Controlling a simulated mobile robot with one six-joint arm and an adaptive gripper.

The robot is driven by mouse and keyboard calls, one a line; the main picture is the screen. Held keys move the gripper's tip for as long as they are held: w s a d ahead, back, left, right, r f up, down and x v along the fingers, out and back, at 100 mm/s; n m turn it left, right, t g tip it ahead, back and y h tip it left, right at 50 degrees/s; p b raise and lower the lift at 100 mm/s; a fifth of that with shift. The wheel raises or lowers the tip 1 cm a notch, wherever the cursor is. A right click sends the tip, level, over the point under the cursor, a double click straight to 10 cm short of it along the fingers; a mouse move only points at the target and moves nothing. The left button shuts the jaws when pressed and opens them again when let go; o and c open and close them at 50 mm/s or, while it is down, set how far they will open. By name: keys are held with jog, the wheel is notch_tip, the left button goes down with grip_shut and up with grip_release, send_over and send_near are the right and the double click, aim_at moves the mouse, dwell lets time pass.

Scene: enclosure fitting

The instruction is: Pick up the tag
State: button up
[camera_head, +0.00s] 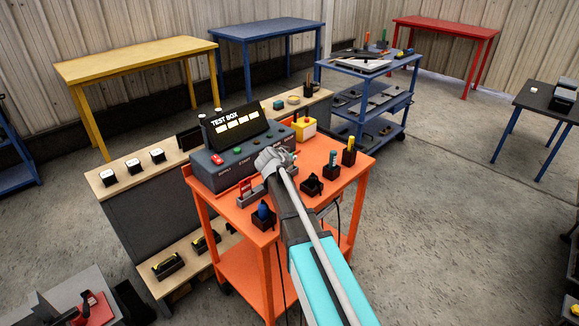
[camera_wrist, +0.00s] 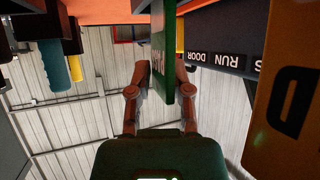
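A green tag (camera_wrist: 158,45) with partly readable lettering is seen at a steep angle in the wrist view. It reaches down between the two fingers of my gripper (camera_wrist: 162,75), close beside the right finger. The fingers are apart, but I cannot tell whether both touch the tag. In the head view my gripper (camera_head: 273,160) is over the orange cart (camera_head: 258,234), just in front of the test box (camera_head: 238,152). It hides what lies between its fingers there. A red tag-like piece (camera_head: 246,187) stands on the cart to its left.
Small black holders, including one with a blue piece (camera_head: 263,213) and one with a yellow piece (camera_head: 349,152), stand on the cart. A yellow box (camera_head: 304,127) is behind my gripper. An orange panel (camera_wrist: 290,95) looms close at right in the wrist view.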

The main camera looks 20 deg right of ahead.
grip_shut()
jog(key=shift+r, duration=0.15)
notch_tip(320, 180, up, 2)
jog(key=p, duration=0.2)
jog(key=shift+r+p, duration=0.1)
jog(key=shift+p, duration=0.2)
jog(key=s+a+r+p, duration=0.1)
jog(key=s+r+p, duration=0.9)
jog(key=s, duration=0.4)
jog(key=shift+r, duration=0.25)
jog(key=shift+a, duration=0.15)
dwell(0.9)
